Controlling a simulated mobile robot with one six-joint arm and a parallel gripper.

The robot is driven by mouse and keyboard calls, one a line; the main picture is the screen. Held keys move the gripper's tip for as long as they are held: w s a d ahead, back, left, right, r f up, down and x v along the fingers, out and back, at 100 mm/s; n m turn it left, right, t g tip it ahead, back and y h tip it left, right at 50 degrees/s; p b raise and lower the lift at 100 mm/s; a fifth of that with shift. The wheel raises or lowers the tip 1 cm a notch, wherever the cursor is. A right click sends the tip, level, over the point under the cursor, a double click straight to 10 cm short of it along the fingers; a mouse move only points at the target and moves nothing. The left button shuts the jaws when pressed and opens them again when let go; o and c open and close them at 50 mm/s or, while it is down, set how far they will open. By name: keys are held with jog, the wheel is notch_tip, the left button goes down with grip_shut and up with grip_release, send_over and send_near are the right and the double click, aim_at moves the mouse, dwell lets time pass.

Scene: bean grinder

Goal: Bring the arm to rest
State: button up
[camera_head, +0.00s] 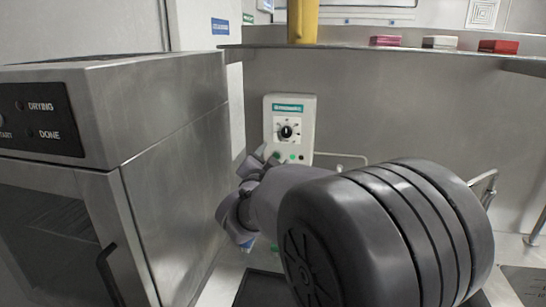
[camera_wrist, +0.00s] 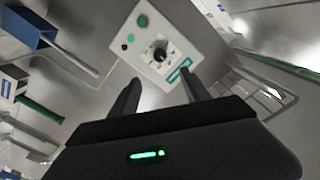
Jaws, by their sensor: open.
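My gripper (camera_wrist: 162,88) is open, with its two dark fingers apart and nothing seen between them. In the head view my gripper (camera_head: 262,160) is in front of the lower left part of a pale control box (camera_head: 303,108) on the back wall. The box has a black dial (camera_head: 287,131), a green label and small buttons. The box (camera_wrist: 179,47) and dial (camera_wrist: 160,53) also show in the wrist view, beyond the fingertips. I cannot tell the exact gap between fingers and box. My arm hides much of the area at lower right.
A steel drying machine (camera_head: 170,130) stands close on the left. A steel shelf (camera_head: 350,48) with a yellow object (camera_head: 302,22) and red, pink and white boxes runs above. A blue container (camera_wrist: 30,28) shows at upper left in the wrist view.

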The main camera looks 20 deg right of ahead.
jog(key=shift+s+a, duration=0.1)
jog(key=shift+s, duration=0.1)
jog(key=s+a+n+g+y, duration=0.1)
jog(key=s+a+n+y, duration=0.5)
jog(key=s+a+y, duration=0.4)
jog(key=s+a+f+n+g+y, duration=0.1)
jog(key=s+f+g, duration=0.3)
jog(key=s, duration=0.9)
jog(key=s+a+f+n+g+y, duration=0.1)
jog(key=s+a+f+g, duration=0.3)
jog(key=s+f, duration=0.5)
jog(key=s+n, duration=0.1)
jog(key=s, duration=0.3)
jog(key=shift+s+a+n, duration=0.2)
jog(key=shift+n, duration=0.1)
